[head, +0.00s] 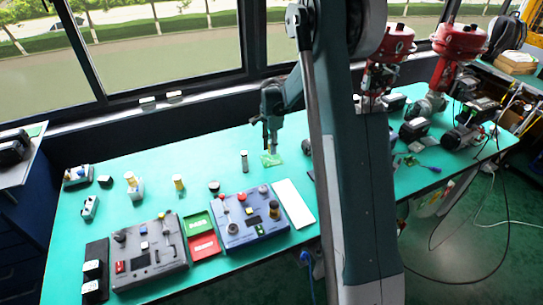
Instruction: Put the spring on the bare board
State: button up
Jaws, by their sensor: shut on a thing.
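My gripper (271,150) points down over the back middle of the teal table, at a small green board (273,160) that looks like the bare board. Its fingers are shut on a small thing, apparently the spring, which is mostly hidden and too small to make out. I cannot tell whether the held thing touches the board.
A silver cylinder (244,161) stands just left of my gripper. A blue control box (248,218), a grey control box (148,252), red and green trays (204,246) and a white plate (293,203) lie in front. Red-topped valves (459,42) stand right. My arm hides the table's middle.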

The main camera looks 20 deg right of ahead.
aim_at(272, 159)
jog(key=shift+f, duration=0.35)
jog(key=shift+f, duration=1.85)
jog(key=shift+f+b, duration=0.15)
jog(key=shift+b, duration=0.25)
jog(key=o, duration=0.9)
notch_tip(272, 159, up, 12)
jog(key=shift+r+p, duration=0.15)
jog(key=shift+p, duration=0.7)
